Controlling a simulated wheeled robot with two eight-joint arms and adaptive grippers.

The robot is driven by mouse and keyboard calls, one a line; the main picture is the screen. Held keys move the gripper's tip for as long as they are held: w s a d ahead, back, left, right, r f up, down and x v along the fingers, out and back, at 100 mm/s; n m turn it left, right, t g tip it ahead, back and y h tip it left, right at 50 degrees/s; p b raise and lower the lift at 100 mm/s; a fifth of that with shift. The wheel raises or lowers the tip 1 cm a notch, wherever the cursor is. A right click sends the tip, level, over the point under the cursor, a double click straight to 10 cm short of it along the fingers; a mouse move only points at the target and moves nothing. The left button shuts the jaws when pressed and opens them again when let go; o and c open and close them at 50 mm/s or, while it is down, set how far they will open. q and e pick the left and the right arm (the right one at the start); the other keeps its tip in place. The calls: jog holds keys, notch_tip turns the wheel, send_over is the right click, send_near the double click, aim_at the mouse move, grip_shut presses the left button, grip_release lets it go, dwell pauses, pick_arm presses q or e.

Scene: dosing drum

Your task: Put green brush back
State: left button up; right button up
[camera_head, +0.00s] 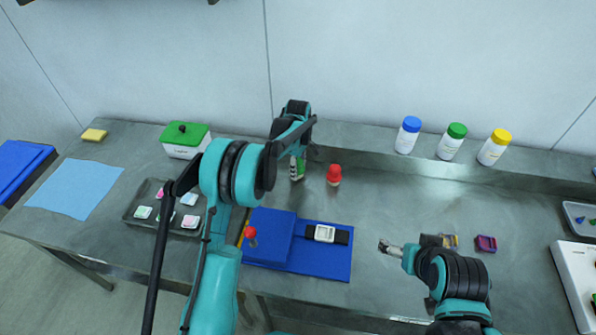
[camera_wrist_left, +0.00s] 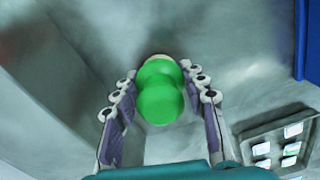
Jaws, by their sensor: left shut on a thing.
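The green brush (camera_wrist_left: 160,95) has a rounded green handle and sits between the fingers of my left gripper (camera_wrist_left: 160,112) in the left wrist view. In the head view my left gripper (camera_head: 297,158) is at the back of the table, shut on the brush, of which a little green (camera_head: 301,166) shows. The lower end of the brush is mostly hidden. A red-topped brush-like piece (camera_head: 333,174) stands just to the right. My right gripper (camera_head: 390,248) is over the front right of the table; its jaws are too small to read.
A blue mat (camera_head: 320,265) with a white-faced device (camera_head: 325,233) lies front centre, another red-topped piece (camera_head: 250,233) beside it. A dark tray (camera_head: 140,212) with small coloured pieces, a green-lidded box (camera_head: 185,140) and a light-blue cloth (camera_head: 75,187) are left. Capped bottles (camera_head: 450,142) stand back right.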

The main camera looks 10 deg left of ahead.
pick_arm(q)
jog(key=shift+f, duration=0.45)
jog(key=shift+f, duration=0.15)
jog(key=o, duration=1.2)
